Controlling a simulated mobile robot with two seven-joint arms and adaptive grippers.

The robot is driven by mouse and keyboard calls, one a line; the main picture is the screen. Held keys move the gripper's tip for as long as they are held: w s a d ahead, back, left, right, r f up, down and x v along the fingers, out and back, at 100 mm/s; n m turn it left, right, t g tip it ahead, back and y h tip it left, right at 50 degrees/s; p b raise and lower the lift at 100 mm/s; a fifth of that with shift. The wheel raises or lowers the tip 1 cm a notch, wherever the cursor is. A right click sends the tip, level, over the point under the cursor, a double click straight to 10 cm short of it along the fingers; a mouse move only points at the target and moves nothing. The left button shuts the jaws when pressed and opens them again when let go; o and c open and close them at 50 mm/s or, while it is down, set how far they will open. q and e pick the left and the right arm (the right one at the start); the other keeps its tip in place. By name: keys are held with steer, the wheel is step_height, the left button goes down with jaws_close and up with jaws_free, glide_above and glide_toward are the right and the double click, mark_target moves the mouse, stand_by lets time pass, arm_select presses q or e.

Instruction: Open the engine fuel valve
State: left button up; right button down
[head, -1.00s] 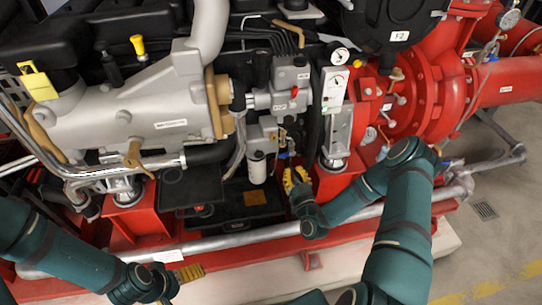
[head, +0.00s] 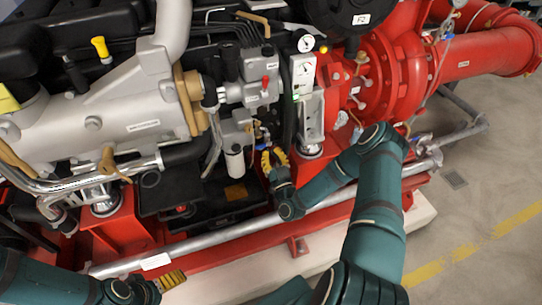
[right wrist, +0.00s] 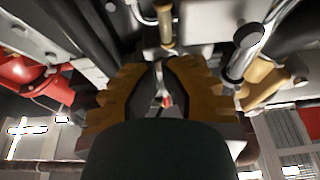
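My right gripper (head: 273,158) reaches up to the underside of the engine's grey filter block. Its yellow fingers stand apart, with a gap between them. In the right wrist view, the fingers (right wrist: 160,72) curve around a small metal part with a red tip (right wrist: 166,100), and I cannot see contact. A small valve-like fitting with a bit of blue (head: 260,133) sits just above the fingers in the head view. I cannot tell for sure that it is the fuel valve, or its lever position. My left gripper (head: 172,280) is low at the left, away from the engine.
A white filter canister (head: 235,161) hangs left of my right gripper. A red support with a metal gauge column (head: 311,118) stands to its right. A silver pipe (head: 215,240) runs along the red base frame. The floor at the right (head: 470,205) is clear.

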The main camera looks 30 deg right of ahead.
mark_target(263, 145)
steer(key=w+d+f+b, duration=0.1)
steer(key=w+b, duration=0.1)
steer(key=w, duration=0.4)
steer(key=shift+w+d+f, duration=0.3)
steer(key=shift+w, duration=0.05)
steer(key=shift+a+n, duration=0.15)
steer(key=shift+n, duration=0.15)
